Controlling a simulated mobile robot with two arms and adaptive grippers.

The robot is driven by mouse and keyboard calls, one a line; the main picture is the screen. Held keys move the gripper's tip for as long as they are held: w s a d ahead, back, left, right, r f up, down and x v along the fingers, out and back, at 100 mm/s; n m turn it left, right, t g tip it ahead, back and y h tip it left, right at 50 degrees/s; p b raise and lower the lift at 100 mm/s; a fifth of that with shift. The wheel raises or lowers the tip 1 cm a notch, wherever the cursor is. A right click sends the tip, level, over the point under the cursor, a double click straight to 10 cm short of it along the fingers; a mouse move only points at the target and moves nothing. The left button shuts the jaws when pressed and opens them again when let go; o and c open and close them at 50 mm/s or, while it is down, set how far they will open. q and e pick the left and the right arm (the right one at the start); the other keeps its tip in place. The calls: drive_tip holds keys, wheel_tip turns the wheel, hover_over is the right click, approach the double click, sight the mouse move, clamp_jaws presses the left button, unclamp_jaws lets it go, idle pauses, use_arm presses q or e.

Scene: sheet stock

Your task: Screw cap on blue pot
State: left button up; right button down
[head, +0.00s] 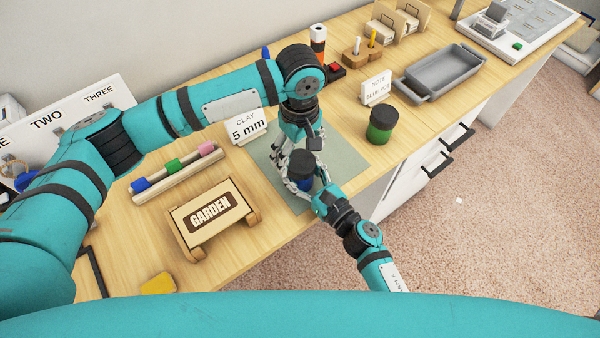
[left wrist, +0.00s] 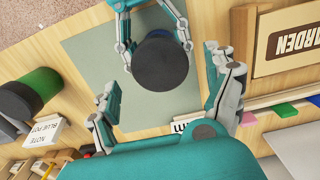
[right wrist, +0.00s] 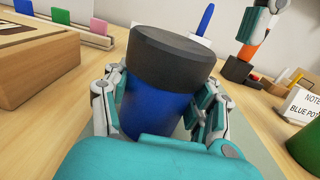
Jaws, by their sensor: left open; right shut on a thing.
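The blue pot (head: 305,184) stands at the front of the green mat, its blue body clear in the right wrist view (right wrist: 155,108). A black cap (right wrist: 168,55) sits on its top; I cannot tell how far it is threaded. The cap also shows in the head view (head: 301,159) and the left wrist view (left wrist: 160,63). My right gripper (head: 312,188) is shut on the pot's body, fingers on both sides (right wrist: 158,105). My left gripper (left wrist: 162,82) is open above the cap, its fingers apart on either side of it.
A green pot (head: 380,125) with a dark top stands right of the mat (head: 345,157), near a note card (head: 377,88). A grey tray (head: 440,72) lies beyond. A GARDEN box (head: 211,208) and a block rack (head: 175,174) are to the left, a clay card (head: 247,127) behind.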

sight(300, 160)
use_arm(q)
drive_tip(key=shift+f, duration=1.65)
drive_tip(key=c, duration=1.3)
drive_tip(key=shift+o, duration=0.2)
drive_tip(key=shift+m, duration=1.7)
drive_tip(key=o, duration=1.3)
drive_tip(key=shift+r, duration=2.3)
